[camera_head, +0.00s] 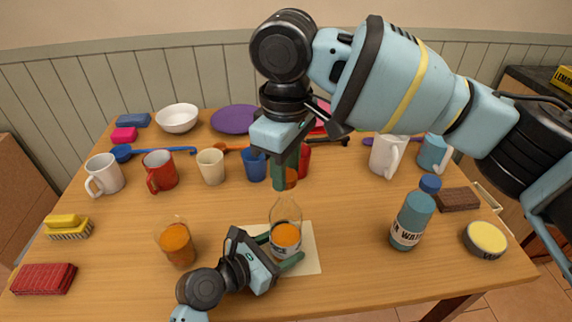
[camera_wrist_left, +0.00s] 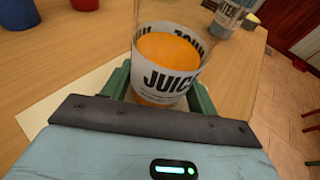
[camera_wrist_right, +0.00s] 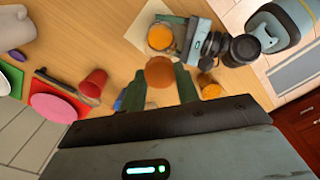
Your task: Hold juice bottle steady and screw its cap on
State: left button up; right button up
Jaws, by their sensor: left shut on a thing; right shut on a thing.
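The clear juice bottle (camera_head: 286,217) stands upright on a pale mat (camera_head: 309,262), with orange juice in its lower part. My left gripper (camera_head: 282,250) is shut around its lower body, and the left wrist view shows its JUICE label (camera_wrist_left: 170,82) between the fingers. My right gripper (camera_head: 288,176) points down over the bottle, shut on the orange cap (camera_head: 291,175). In the right wrist view the cap (camera_wrist_right: 159,72) sits between the fingertips.
A glass of orange juice (camera_head: 177,243) stands left of the bottle. A blue water bottle (camera_head: 412,222) stands to the right, near a yellow-topped tin (camera_head: 485,240). Several mugs and cups, including a red mug (camera_head: 160,171), line the table behind. A yellow brush (camera_head: 67,226) lies at left.

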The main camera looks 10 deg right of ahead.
aim_at(286, 194)
pick_arm(q)
jog(key=shift+o, duration=0.3)
pick_arm(e)
jog(key=shift+f, duration=2)
dwell(4.6)
pick_arm(q)
jog(key=c, duration=0.7)
pick_arm(e)
jog(key=o, duration=1)
jog(key=shift+c, duration=0.4)
